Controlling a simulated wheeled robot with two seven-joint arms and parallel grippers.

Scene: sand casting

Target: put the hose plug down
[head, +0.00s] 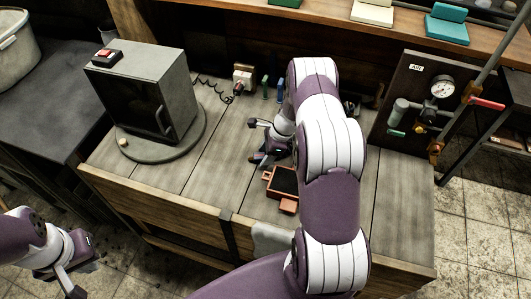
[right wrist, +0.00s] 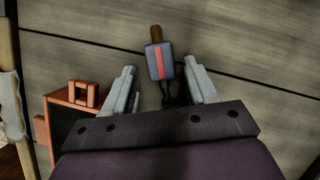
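The hose plug (right wrist: 160,62), a blue-grey block with a red stripe and a brown tip, shows in the right wrist view over the bench planks. A short dark piece trails from its near end. My right gripper (right wrist: 162,88) has its two pale fingers spread on either side of the plug's near end, with a visible gap on each side. In the head view my right gripper (head: 257,140) is low over the bench, and my arm partly hides that spot. My left gripper (head: 80,267) is at the lower left, off the bench, with its fingers apart and empty.
A reddish box with dark filling (head: 283,182) stands close to my right gripper. A grey oven-like cabinet (head: 140,95) stands at the left of the bench (head: 195,165). An air panel with a gauge (head: 415,105) stands at the right. Bench planks between cabinet and box are clear.

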